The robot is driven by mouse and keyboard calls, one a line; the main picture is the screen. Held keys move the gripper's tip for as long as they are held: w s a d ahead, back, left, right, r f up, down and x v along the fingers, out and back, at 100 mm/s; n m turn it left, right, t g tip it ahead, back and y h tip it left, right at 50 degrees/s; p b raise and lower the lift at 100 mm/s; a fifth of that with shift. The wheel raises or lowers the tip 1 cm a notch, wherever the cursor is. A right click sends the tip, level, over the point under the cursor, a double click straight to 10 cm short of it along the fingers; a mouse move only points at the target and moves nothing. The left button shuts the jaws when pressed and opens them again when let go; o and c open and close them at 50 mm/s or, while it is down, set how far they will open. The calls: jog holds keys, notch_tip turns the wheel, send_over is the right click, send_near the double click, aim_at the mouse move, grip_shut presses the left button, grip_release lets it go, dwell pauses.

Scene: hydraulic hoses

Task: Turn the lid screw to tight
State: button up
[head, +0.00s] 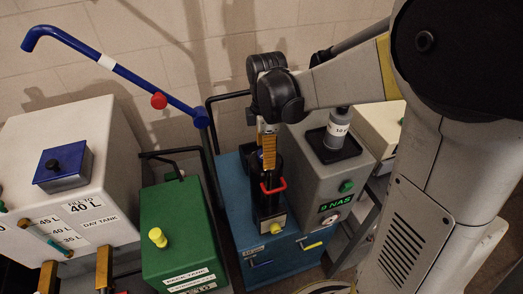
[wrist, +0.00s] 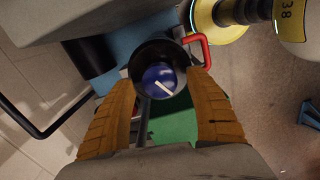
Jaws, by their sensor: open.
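The lid screw (wrist: 160,77) is a round blue knob with a white line, set in a dark round lid in the wrist view. The line runs slantwise, from upper left to lower right. My gripper (wrist: 161,88) is open, with one orange finger on each side of the knob. I cannot tell whether either finger touches it. In the head view my gripper (head: 268,150) points down over a black upright housing (head: 265,197) with a red handle (head: 274,187). The knob is hidden there.
The housing stands on a blue cabinet (head: 228,190). Close on its right is a grey box (head: 345,180) with a green "9 NAS" display and a bottle (head: 338,128) on top. A green tank (head: 180,225), a white day tank (head: 75,150) and a blue pipe (head: 135,78) are to the left.

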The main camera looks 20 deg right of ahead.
jog(key=shift+f, duration=0.8)
jog(key=c, duration=1.2)
